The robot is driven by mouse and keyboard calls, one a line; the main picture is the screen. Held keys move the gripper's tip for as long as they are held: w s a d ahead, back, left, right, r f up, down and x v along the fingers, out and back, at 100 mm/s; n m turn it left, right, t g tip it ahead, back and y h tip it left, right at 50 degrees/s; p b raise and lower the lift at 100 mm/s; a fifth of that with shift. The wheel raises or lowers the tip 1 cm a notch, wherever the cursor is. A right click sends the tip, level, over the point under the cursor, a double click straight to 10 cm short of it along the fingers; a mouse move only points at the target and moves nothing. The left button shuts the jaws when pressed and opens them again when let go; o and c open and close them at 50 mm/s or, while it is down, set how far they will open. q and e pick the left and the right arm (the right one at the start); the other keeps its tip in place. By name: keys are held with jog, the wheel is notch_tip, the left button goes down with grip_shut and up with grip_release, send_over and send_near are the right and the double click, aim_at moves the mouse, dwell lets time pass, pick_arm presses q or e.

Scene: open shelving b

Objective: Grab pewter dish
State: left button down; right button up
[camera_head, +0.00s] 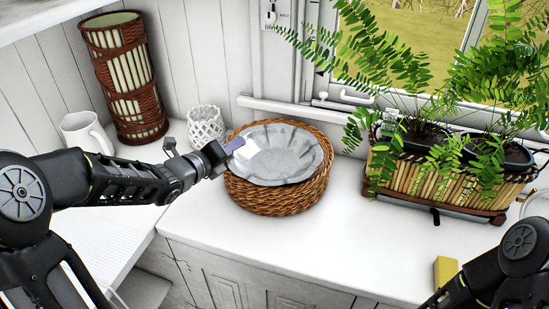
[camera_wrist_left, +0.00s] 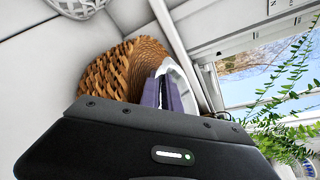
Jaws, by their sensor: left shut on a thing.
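The pewter dish (camera_head: 280,152) is a shallow grey metal dish with a wavy rim. It sits over the round wicker basket (camera_head: 275,200) on the white counter. My left gripper (camera_head: 233,145) is at the dish's left rim, shut on it. In the left wrist view, the purple fingers (camera_wrist_left: 163,94) are close together with the pale rim of the dish (camera_wrist_left: 184,82) beside them, and the wicker (camera_wrist_left: 110,70) stands behind. My right arm shows at the lower right in the head view, but its gripper is out of the picture.
A white mug (camera_head: 85,132), a tall wicker vase (camera_head: 125,75) and a white lattice cup (camera_head: 206,124) stand to the left. A planter with ferns (camera_head: 440,185) stands to the right. A yellow block (camera_head: 445,272) lies near my right arm. The counter before the basket is clear.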

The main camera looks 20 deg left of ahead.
dwell(0.6)
pick_arm(q)
notch_tip(320, 180, up, 10)
jog(key=shift+r+p, duration=0.1)
jog(key=shift+p, duration=0.8)
